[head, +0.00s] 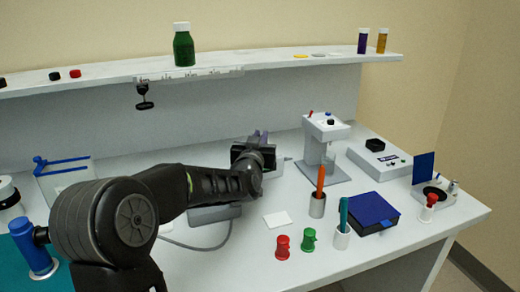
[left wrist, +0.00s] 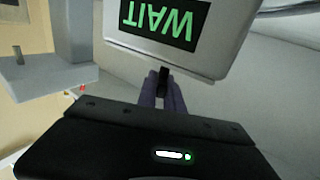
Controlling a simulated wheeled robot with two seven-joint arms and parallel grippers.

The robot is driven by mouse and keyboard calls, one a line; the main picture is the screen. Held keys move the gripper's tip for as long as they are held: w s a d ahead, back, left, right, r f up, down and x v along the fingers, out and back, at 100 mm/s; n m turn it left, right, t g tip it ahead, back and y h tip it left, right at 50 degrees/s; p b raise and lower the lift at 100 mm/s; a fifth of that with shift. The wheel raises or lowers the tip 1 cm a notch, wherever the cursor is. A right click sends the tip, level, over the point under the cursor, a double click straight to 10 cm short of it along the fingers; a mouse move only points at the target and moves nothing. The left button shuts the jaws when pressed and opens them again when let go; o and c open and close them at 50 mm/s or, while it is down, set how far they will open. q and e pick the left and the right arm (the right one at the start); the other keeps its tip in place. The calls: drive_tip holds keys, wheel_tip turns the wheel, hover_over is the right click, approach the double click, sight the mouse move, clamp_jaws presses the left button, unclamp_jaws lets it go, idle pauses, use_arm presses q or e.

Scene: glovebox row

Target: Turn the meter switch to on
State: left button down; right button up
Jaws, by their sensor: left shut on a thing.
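The meter (left wrist: 228,62) is a light grey box with a dark screen that reads WAIT in green letters, upside down in the left wrist view. In the head view, a grey device with a cable (head: 215,214) sits behind my left arm, mostly hidden. My left gripper (left wrist: 163,88) has purple fingers closed on a small black switch (left wrist: 163,76) at the meter's edge. In the head view, the left gripper (head: 260,138) is mostly hidden by its wrist. The switch's position cannot be told. My right gripper is out of view.
A grey stand (head: 324,150) is to the right, with a pen cup (head: 317,206) in front of it. A blue-lidded box (head: 370,213), a red piece (head: 282,245) and a green piece (head: 309,240) stand at the front. A shelf (head: 240,64) runs above.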

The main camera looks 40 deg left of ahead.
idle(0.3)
use_arm(q)
drive_tip(key=c, duration=1.5)
unclamp_jaws()
drive_tip(key=shift+s, duration=0.1)
drive_tip(key=v, duration=0.7)
drive_tip(key=shift+s+d, duration=0.1)
drive_tip(key=shift+s, duration=0.2)
drive_tip(key=shift+r, duration=0.1)
